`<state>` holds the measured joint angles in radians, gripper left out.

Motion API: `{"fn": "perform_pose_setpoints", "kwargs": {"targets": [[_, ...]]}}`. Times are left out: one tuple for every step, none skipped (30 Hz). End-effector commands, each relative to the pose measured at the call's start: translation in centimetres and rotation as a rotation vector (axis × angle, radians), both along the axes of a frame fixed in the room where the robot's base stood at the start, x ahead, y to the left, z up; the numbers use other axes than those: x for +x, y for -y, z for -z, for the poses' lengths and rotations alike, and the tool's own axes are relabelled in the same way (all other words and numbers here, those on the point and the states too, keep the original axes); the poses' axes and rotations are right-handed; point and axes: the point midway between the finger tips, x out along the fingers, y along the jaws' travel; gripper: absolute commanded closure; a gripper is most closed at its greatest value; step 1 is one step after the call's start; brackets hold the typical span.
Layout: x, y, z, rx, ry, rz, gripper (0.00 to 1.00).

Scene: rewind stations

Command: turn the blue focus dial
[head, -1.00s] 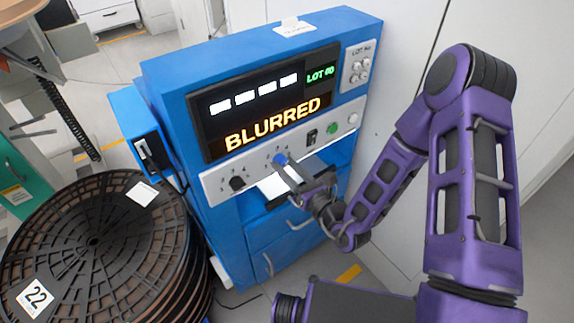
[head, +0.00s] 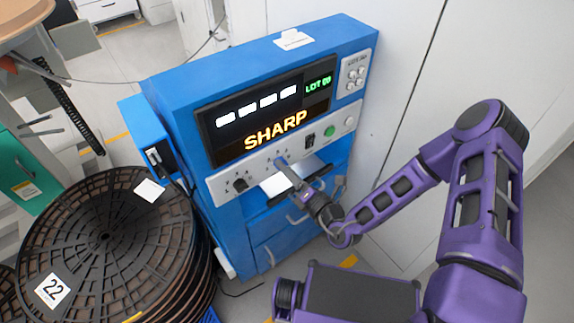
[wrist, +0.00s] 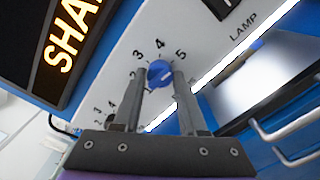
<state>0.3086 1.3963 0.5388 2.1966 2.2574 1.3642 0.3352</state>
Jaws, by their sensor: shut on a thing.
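The blue focus dial (wrist: 159,73) sits on the grey control strip of the blue machine, with numbers printed around it. In the wrist view my gripper (wrist: 158,88) has one finger on each side of the dial and is shut on it. In the head view my gripper (head: 287,166) reaches the strip from the lower right and mostly hides the dial. The machine's display (head: 275,130) reads SHARP in orange letters, with LOT 09 in green at its upper right.
A black knob (head: 240,185) is left of the dial on the same strip. A green button (head: 329,131) and a white button (head: 349,121) are to the right. A lit white slot (head: 280,184) lies below.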

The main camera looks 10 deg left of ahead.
Motion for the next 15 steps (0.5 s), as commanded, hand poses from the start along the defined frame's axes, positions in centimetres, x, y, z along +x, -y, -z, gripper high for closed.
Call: {"fn": "perform_pose_setpoints", "kwargs": {"targets": [[-0.14, 0.01, 0.01, 0.01, -0.018, -0.002, 1.0], [-0.16, 0.01, 0.04, 0.015, -0.025, -0.002, 1.0], [-0.17, 0.01, 0.08, 0.022, -0.033, -0.002, 1.0], [-0.18, 0.0, 0.1, 0.026, -0.038, -0.002, 1.0], [-0.18, -0.01, 0.12, 0.029, -0.042, -0.002, 1.0], [-0.19, -0.02, 0.14, 0.033, -0.047, -0.003, 1.0], [-0.19, -0.03, 0.15, 0.035, -0.05, -0.003, 1.0], [-0.2, -0.04, 0.15, 0.037, -0.052, -0.003, 1.0], [-0.2, -0.04, 0.16, 0.04, -0.054, -0.004, 1.0], [-0.2, -0.04, 0.17, 0.04, -0.055, -0.004, 1.0], [-0.21, -0.05, 0.18, 0.041, -0.056, -0.004, 1.0], [-0.21, -0.05, 0.19, 0.041, -0.057, -0.005, 1.0], [-0.21, -0.05, 0.19, 0.042, -0.058, -0.005, 1.0], [-0.22, -0.06, 0.2, 0.042, -0.058, -0.005, 1.0], [-0.22, -0.06, 0.2, 0.042, -0.058, -0.005, 1.0]]}}
